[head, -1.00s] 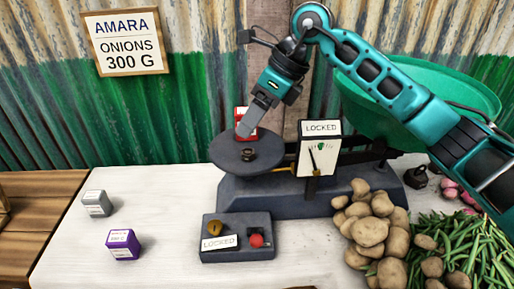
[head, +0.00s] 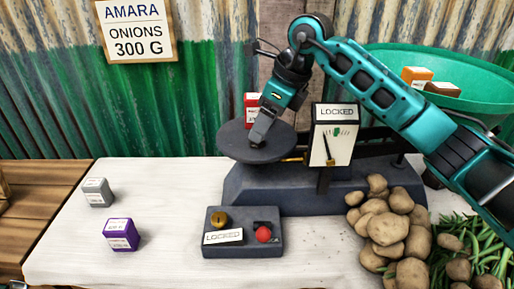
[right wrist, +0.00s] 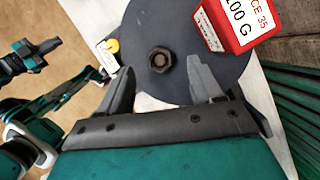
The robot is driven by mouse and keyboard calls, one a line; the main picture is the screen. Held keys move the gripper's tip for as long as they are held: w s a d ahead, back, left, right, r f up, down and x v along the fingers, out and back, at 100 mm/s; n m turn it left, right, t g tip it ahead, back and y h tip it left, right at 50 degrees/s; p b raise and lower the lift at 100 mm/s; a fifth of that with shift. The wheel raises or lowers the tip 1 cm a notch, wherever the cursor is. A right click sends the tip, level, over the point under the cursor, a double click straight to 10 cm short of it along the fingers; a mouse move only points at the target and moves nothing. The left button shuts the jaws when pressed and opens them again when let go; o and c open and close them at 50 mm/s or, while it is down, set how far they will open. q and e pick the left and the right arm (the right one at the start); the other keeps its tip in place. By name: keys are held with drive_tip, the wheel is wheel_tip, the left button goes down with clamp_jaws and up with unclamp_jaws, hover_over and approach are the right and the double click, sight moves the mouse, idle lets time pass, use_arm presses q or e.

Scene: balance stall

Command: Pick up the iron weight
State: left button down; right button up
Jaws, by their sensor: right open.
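A small dark hexagonal iron weight (right wrist: 160,60) sits on the round dark scale pan (right wrist: 140,35) in the right wrist view. In the head view my gripper hides it. My right gripper (head: 259,141) is low over the pan (head: 229,142) in the head view. In the right wrist view its open fingers (right wrist: 158,78) stand to either side of the weight, with nothing held. I cannot tell whether they touch the pan. A teal arm with a dark gripper (right wrist: 35,55), apparently my left, shows at that view's left edge; its jaws are unclear.
A red 100 G box (right wrist: 238,22) stands at the pan's far edge, close to my right finger. The scale's LOCKED dial (head: 333,135), a control box (head: 240,245), potatoes (head: 395,225) and a green bowl (head: 470,75) are nearby. Grey (head: 97,192) and purple (head: 121,234) boxes stand left.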

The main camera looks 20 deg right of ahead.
drive_tip(key=b+x, duration=0.1)
drive_tip(key=x, duration=0.2)
drive_tip(key=shift+f, duration=0.2)
drive_tip(key=shift+r, duration=0.1)
drive_tip(key=c, duration=1.2)
